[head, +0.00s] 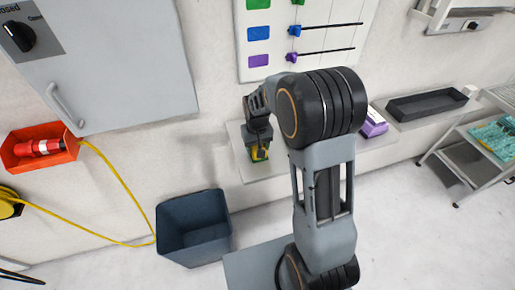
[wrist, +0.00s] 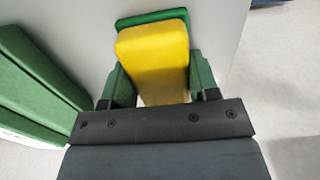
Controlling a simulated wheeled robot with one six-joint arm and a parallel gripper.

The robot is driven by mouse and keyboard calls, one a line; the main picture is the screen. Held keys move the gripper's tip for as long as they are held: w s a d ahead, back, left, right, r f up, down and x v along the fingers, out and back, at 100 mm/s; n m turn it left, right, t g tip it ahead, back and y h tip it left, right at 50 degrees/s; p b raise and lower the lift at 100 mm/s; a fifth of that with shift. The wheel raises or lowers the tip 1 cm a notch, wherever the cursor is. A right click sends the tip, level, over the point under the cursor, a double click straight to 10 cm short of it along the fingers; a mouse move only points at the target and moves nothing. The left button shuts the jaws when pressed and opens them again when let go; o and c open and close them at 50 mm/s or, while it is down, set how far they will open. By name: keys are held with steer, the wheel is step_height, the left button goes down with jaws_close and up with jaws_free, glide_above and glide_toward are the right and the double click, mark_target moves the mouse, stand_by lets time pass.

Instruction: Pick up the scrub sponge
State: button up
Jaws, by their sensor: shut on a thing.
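The scrub sponge (wrist: 153,60) is yellow with a green layer showing at its far edge in the wrist view. My gripper (wrist: 162,82) is shut on it, with a finger on each side of the yellow body.
A long green block (wrist: 38,75) lies left of my gripper in the wrist view. The pale shelf (head: 285,163) runs along the wall, with a purple and white box (head: 374,123) and a black tray (head: 427,104) farther right. A dark blue bin (head: 195,228) stands below left.

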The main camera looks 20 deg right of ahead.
steer(key=shift+r, duration=0.1)
steer(key=shift+r, duration=0.6)
steer(key=s+a+r+b, duration=0.1)
steer(key=s+a+r, duration=0.9)
steer(key=r, duration=0.1)
steer(key=shift+r+b, duration=0.35)
steer(key=o, duration=0.3)
steer(key=shift+d, duration=0.1)
steer(key=shift+c, duration=1)
